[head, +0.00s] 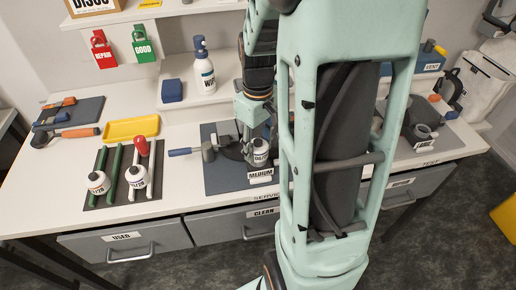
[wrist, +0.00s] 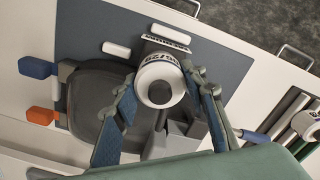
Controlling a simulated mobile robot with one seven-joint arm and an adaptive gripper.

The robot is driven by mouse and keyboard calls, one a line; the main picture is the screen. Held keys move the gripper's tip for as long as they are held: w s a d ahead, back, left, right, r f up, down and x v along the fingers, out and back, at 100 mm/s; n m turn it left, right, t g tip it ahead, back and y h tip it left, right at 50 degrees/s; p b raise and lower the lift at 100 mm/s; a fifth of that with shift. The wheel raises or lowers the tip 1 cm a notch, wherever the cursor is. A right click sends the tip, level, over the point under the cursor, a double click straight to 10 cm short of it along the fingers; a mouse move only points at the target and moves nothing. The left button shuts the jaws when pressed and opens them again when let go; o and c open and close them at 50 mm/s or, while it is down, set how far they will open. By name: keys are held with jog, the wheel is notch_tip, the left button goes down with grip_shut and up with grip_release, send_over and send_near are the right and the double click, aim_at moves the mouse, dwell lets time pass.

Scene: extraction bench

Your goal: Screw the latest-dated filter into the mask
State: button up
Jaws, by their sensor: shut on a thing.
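My gripper (head: 258,135) is over the grey-blue mat and shut on a white filter (head: 260,151) with a dark printed date band. In the wrist view the filter (wrist: 160,80) sits between the two fingers, its round open end facing the camera. The date on it is too small and tilted to read surely. A dark grey rounded body (wrist: 95,98), apparently the mask, lies beside and partly under the fingers; whether the filter touches it is unclear.
A blue-handled tool (head: 186,152) lies left of the gripper. A yellow tray (head: 131,129), a spray bottle (head: 203,72) and a blue block (head: 172,91) stand behind. My arm hides part of the right bench.

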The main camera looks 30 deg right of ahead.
jog(key=m+p, duration=0.1)
jog(key=m, duration=0.6)
jog(key=o, duration=1.4)
